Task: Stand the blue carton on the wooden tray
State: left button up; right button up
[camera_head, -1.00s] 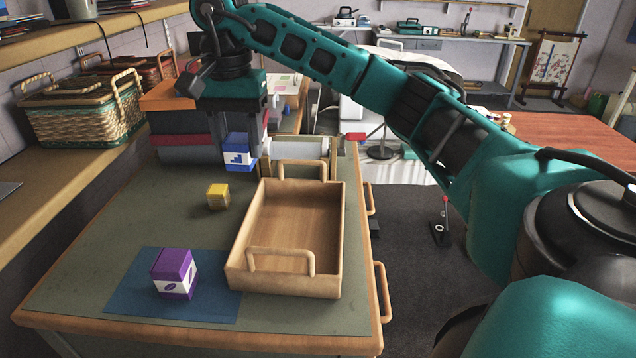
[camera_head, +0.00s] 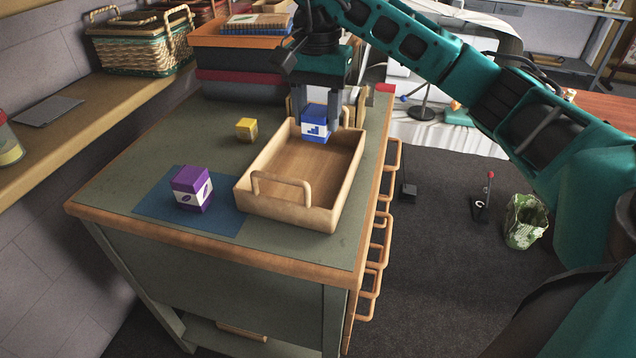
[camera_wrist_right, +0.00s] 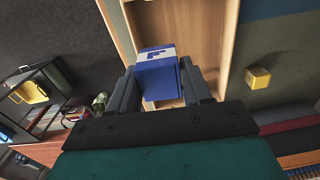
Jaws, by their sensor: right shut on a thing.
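The blue carton (camera_head: 313,126), with a white label band, is upright between the fingers of my right gripper (camera_head: 318,100), which is shut on it. In the head view it overlaps the far end of the wooden tray (camera_head: 285,213); whether it touches the tray floor I cannot tell. In the right wrist view the carton (camera_wrist_right: 158,80) sits between both fingers, with the tray (camera_wrist_right: 185,32) beyond it. The tray is otherwise empty, with a handle at each end. My left gripper is not in view.
A purple carton (camera_head: 192,189) stands on a blue mat (camera_head: 225,220) left of the tray. A small yellow cube (camera_head: 246,129) lies behind it. Stacked boxes (camera_head: 240,88) stand at the table's back. A woven basket (camera_head: 135,50) is on the left shelf.

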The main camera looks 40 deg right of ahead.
notch_tip(320, 180, down, 15)
jog(key=shift+r, duration=0.1)
dwell(0.3)
jog(key=shift+f, duration=0.25)
jog(key=o, duration=0.8)
jog(key=shift+c, duration=0.2)
jog(key=shift+r, duration=0.2)
notch_tip(320, 180, up, 12)
jog(key=shift+r, duration=0.1)
